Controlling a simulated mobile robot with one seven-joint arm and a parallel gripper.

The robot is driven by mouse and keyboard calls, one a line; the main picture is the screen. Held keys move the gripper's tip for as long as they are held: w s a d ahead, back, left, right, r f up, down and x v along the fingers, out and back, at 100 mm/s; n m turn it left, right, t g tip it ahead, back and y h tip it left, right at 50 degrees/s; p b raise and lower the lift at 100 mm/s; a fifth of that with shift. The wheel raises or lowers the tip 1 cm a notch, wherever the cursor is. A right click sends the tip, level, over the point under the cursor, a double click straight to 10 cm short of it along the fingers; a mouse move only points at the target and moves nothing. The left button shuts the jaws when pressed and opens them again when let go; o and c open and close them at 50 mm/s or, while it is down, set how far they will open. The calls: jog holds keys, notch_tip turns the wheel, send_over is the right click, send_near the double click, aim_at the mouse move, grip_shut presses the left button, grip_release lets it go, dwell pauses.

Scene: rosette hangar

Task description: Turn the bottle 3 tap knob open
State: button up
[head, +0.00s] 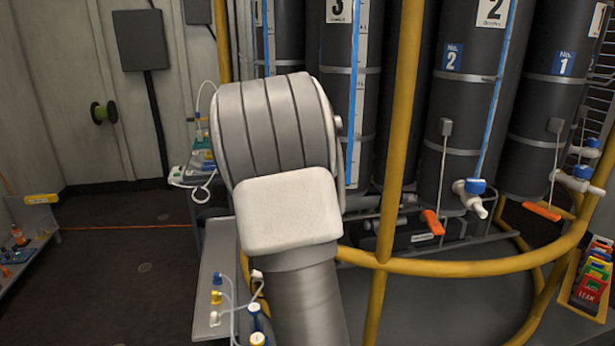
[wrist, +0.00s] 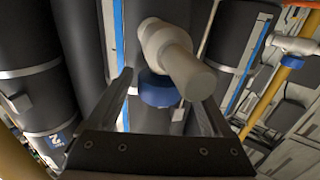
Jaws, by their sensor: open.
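Bottle 3 (head: 373,100), a tall dark cylinder with a "3" label, stands behind my arm in the head view. Its tap is hidden there. In the wrist view a white tap body (wrist: 168,48) with a blue knob (wrist: 158,90) sits in the middle, seemingly bottle 3's tap. My gripper (wrist: 168,92) is open, with one finger on each side of the blue knob. The picture does not settle whether either finger touches it. My gripper is hidden behind my arm in the head view.
Yellow rails (head: 450,266) run around the bottles. Bottle 2's tap (head: 470,192) and bottle 1's tap (head: 577,178) are to the right. Another white tap (wrist: 296,46) shows at the wrist view's right. A grey shelf (head: 215,275) with small fittings is at lower left. Floor at left is mostly clear.

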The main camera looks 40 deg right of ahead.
jog(key=p+v, duration=0.2)
jog(key=v, duration=1.3)
jog(key=shift+s+a, duration=0.25)
jog(key=shift+a, duration=0.1)
jog(key=a+n+t+y, duration=0.3)
jog(key=a+n+y, duration=0.6)
jog(key=a+y, duration=1)
jog(key=s+a+f+n+g+h, duration=0.1)
jog(key=s+a+n+g+h, duration=0.2)
jog(key=s, duration=0.6)
jog(key=s+a+f+g, duration=0.1)
jog(key=s+a+g, duration=0.2)
jog(key=s+a, duration=0.35)
notch_tip(320, 180, up, 13)
jog(key=s+d+p, duration=0.1)
jog(key=p, duration=1.2)
jog(key=shift+s+d, duration=0.3)
jog(key=shift+s, duration=0.1)
